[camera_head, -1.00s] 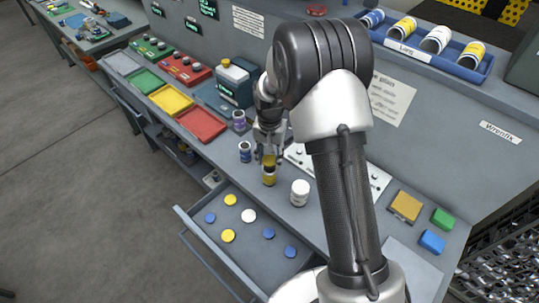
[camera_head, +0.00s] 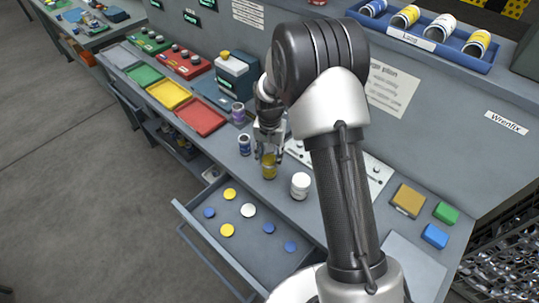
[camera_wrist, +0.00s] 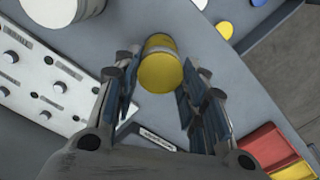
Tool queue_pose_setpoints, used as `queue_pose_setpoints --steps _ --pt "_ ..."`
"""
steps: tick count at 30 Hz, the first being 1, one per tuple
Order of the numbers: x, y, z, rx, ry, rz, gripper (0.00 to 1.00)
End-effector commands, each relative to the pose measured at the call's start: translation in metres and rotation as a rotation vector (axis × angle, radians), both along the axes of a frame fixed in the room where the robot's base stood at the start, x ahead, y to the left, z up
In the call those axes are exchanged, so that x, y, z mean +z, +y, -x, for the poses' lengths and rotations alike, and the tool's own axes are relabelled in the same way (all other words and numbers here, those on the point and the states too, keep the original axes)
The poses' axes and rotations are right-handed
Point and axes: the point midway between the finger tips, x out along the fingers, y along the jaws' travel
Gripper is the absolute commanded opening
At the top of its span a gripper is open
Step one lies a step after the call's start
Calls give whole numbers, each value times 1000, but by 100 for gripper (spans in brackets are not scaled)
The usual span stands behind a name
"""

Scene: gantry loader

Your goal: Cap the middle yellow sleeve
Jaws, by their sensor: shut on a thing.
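The yellow sleeve (camera_head: 269,173) stands upright on the bench between a blue sleeve (camera_head: 245,146) and a white sleeve (camera_head: 300,187). My gripper (camera_head: 268,155) is directly above it, pointing down, with its fingers shut on a yellow cap (camera_wrist: 160,73). In the wrist view the cap's round face sits between the fingers, and the yellow sleeve (camera_wrist: 160,41) shows just beyond it, in line. The cap appears to meet the sleeve's top; whether it is fully seated I cannot tell. The fingers partly hide the joint in the head view.
An open drawer (camera_head: 235,262) below the bench front holds loose yellow, blue and white caps. A purple-banded sleeve (camera_head: 238,112) stands farther back left. A white panel with knobs (camera_wrist: 38,88) lies close beside my gripper. A blue rack (camera_head: 435,47) holds several sleeves on the upper ledge.

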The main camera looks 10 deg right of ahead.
Motion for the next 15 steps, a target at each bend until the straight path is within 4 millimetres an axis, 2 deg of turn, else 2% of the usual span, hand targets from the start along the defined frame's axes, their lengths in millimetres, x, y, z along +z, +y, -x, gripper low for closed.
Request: queue_pose_setpoints --steps 3,4,15 --pt "-2 0 1 0 2 0 27" --pt "-2 0 1 0 2 0 40" --pt "-1 0 1 0 1 0 62"
